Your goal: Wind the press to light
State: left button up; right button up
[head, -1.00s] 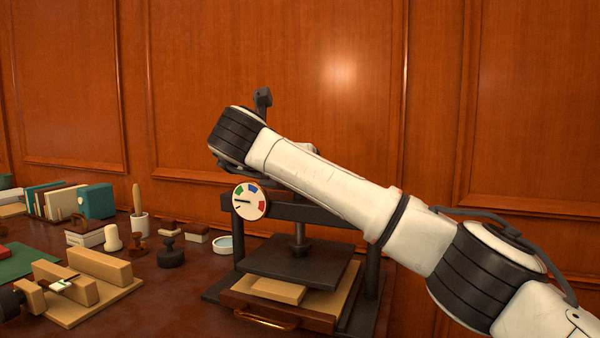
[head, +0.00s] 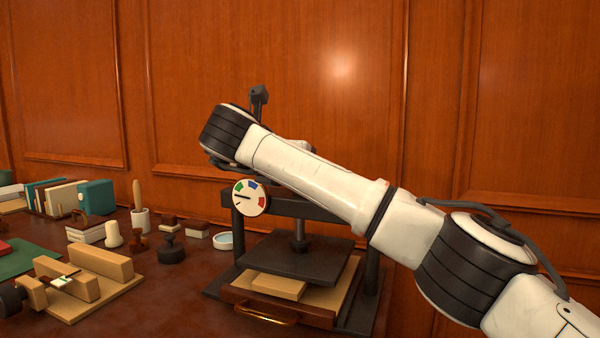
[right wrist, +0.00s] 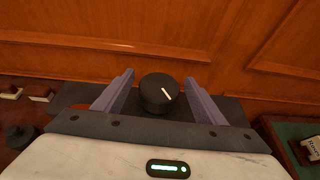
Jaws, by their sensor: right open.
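The black press (head: 330,213) stands on the desk, with a round gauge (head: 250,198) at its upper left. The gauge has green, blue and red marks, and its needle points left, below the green. The dark platen (head: 295,258) hangs above a tan block (head: 278,286) on the bed. In the right wrist view a round black knob (right wrist: 160,95) with a white line lies between the fingers of my right gripper (right wrist: 160,78). The fingers are apart with a gap on each side of the knob. My right arm hides the press top in the head view. My left gripper is not visible.
To the left on the desk are books (head: 70,197), stamps (head: 171,248), a small pale dish (head: 223,241) and a tan wooden jig (head: 95,285). The wood-panelled wall (head: 300,60) rises close behind the press.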

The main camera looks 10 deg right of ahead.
jog(key=v, duration=1)
jog(key=shift+a+b, duration=0.15)
jog(key=shift+b, duration=0.15)
jog(key=shift+s, duration=0.15)
dwell(0.5)
